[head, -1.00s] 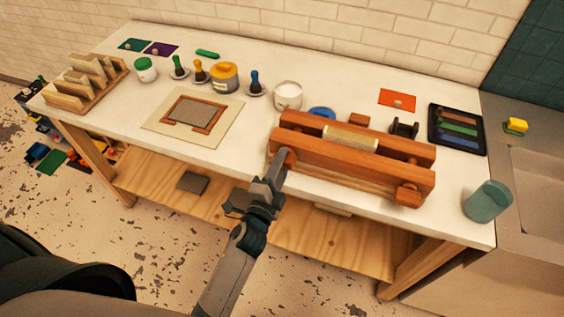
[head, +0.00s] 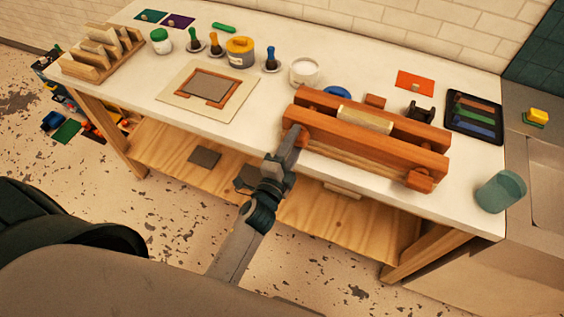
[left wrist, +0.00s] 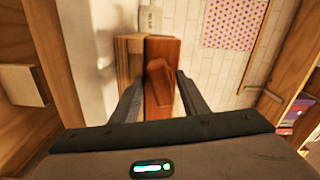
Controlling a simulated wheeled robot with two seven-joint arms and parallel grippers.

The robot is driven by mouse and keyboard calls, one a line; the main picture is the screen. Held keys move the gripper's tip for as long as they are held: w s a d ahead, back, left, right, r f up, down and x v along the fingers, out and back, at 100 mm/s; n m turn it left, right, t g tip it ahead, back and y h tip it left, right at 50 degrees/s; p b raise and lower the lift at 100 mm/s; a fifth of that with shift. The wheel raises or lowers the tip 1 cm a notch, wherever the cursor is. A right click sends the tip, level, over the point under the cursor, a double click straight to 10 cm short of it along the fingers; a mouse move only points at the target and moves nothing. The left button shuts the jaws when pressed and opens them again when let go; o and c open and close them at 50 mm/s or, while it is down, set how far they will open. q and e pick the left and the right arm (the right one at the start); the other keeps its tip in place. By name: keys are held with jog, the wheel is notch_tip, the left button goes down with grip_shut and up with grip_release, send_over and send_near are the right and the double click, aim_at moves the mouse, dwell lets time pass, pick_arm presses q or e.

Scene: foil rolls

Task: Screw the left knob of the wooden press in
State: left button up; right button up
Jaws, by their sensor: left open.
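The wooden press (head: 372,140) lies across the right half of the white table, with reddish bars and a pale roll between them. Its left knob (left wrist: 160,82) shows in the left wrist view as a reddish block on the end of the front bar. My left gripper (head: 292,142) reaches the press's front left end in the head view and largely hides that knob. In the left wrist view the two fingers of my left gripper (left wrist: 159,90) stand open, one on each side of the knob. The right knob (head: 420,180) sticks out at the front right.
A white jar (head: 305,73) and a blue disc (head: 337,92) stand behind the press. A framed board (head: 208,90) lies to its left. A black tray (head: 473,117) and a teal cup (head: 500,191) are on the right. The table's front edge is close below the press.

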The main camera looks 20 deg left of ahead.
pick_arm(q)
jog(key=s+b, duration=0.6)
jog(key=s, duration=1.1)
jog(key=shift+s+a, duration=0.2)
